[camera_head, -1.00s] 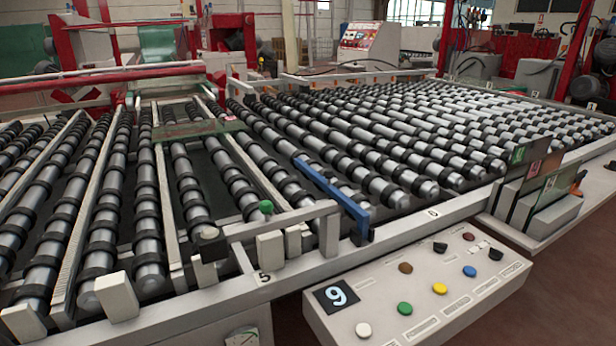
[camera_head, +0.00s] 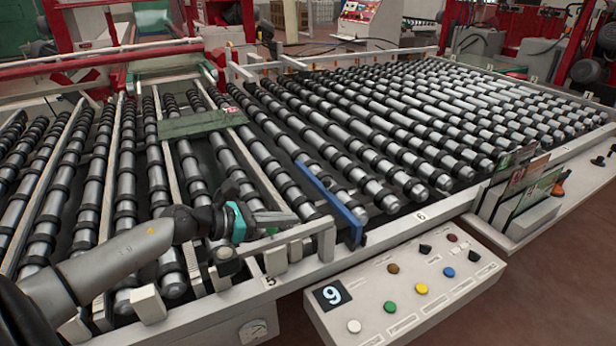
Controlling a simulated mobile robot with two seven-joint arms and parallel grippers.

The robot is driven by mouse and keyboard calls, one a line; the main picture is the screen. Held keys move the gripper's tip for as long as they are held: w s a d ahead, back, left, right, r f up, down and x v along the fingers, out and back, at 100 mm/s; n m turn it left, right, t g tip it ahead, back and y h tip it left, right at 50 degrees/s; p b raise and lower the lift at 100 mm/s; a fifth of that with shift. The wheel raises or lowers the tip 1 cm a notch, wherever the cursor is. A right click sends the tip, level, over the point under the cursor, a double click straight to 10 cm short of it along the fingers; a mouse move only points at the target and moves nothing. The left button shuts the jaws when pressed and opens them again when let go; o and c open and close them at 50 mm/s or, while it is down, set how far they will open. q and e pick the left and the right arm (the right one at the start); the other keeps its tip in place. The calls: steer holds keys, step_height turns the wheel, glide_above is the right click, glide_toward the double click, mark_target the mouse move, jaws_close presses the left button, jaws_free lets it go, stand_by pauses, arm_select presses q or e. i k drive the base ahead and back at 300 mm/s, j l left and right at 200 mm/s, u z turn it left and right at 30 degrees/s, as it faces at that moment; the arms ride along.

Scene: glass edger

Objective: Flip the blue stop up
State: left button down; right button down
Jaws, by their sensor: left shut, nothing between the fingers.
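The blue stop (camera_head: 332,195) is a long flat blue bar near the front edge of the roller table. It lies low between the rollers, its near end beside the front rail and its far end pointing back and left. My left gripper (camera_head: 293,216) comes in from the left, above the white bracket just left of the stop. Its fingers are shut and empty, pointing right toward the bar, and seem apart from it. The gripper hides part of the bracket and the green knob there. My right gripper is not in view.
The roller table (camera_head: 390,228) fills most of the view, with white rails between some rollers. A control panel (camera_head: 420,320) with several coloured buttons stands in front. Glass samples (camera_head: 540,190) stand in a rack at right. A green glass piece (camera_head: 200,124) lies farther back.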

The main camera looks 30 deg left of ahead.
mark_target(322, 187)
steer(key=i+j, duration=1.15)
steer(key=j, duration=0.15)
